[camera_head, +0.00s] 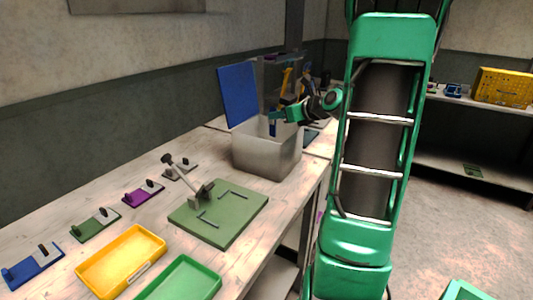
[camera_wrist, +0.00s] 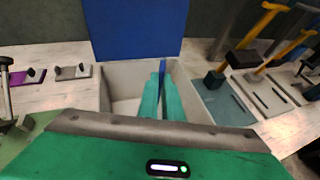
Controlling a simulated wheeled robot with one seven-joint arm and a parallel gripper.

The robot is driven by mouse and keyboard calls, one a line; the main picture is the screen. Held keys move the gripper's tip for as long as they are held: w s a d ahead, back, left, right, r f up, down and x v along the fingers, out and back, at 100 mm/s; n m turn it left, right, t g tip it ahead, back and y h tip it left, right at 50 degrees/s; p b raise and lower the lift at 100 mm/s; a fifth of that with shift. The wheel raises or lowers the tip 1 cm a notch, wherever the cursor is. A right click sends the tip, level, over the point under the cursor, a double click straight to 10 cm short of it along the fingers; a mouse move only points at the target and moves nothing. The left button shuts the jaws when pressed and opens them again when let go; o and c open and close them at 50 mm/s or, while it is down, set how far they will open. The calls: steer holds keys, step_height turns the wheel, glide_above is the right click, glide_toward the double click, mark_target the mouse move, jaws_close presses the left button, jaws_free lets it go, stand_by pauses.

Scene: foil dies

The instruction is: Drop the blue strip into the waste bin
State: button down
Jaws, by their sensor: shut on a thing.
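The waste bin (camera_head: 262,158) is a grey open-topped box on the workbench, with its blue lid (camera_head: 238,96) raised at the back. In the wrist view the lid (camera_wrist: 128,30) stands beyond the bin's open mouth, and the bin's inside (camera_wrist: 118,85) shows pale grey. My gripper (camera_head: 276,118) is over the bin's opening, its green fingers (camera_wrist: 161,80) pointing into it. It is shut on the blue strip (camera_wrist: 163,66), a narrow piece showing between and past the fingertips. Much of the strip is hidden by the fingers.
A green fixture plate (camera_head: 230,225) with a lever clamp lies in front of the bin. A yellow tray (camera_head: 122,262), a green tray (camera_head: 182,280) and several small coloured holders line the bench. Tools with yellow handles (camera_wrist: 262,24) stand on plates to the bin's right.

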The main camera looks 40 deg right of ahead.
steer(key=shift+f, duration=0.5)
steer(key=c, duration=1.9)
jaws_free()
steer(key=shift+o, duration=0.2)
steer(key=shift+s, duration=0.15)
steer(key=v, duration=1)
steer(key=shift+s, duration=0.25)
steer(key=shift+r, duration=0.1)
